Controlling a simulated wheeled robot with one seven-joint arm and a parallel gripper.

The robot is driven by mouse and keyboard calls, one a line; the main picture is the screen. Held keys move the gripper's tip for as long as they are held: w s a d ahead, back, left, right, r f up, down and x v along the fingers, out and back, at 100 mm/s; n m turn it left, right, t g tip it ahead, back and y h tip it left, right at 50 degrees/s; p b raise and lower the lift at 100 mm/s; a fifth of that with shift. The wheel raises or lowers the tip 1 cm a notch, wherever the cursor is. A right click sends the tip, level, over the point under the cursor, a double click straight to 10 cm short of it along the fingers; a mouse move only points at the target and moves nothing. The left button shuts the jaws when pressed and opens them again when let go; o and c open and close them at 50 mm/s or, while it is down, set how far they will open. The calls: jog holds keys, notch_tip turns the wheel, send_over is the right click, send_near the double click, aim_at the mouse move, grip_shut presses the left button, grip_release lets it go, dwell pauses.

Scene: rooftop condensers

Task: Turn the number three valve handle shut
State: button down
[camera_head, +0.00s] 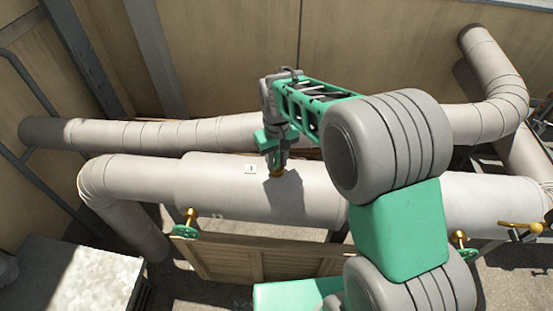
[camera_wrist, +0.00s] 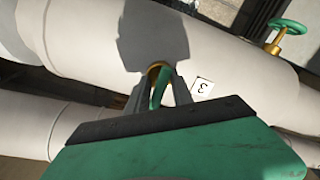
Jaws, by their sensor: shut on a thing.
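The number three valve has a brass stem (camera_wrist: 156,68) and a narrow green handle (camera_wrist: 161,88) in the wrist view. A white tag marked 3 (camera_wrist: 203,88) is on the pipe just right of it. My gripper (camera_wrist: 161,97) is shut on the green handle, one grey finger on each side. The handle shows as a narrow strip lying roughly across the pipe's length.
The thick pale pipe (camera_head: 220,185) carries other valves: a green handwheel (camera_head: 185,231) at left, another (camera_head: 468,252) at right, and a brass lever (camera_head: 522,227) at far right. A second pipe (camera_head: 170,133) runs behind. A wooden crate (camera_head: 225,262) and a pale box (camera_head: 80,280) stand in front.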

aim_at(277, 158)
jog(key=shift+n, duration=0.3)
jog(key=c, duration=1.2)
grip_release()
jog(key=shift+r, duration=0.1)
notch_tip(277, 158, up, 8)
jog(key=shift+f+b, duration=0.1)
jog(key=shift+b, duration=0.25)
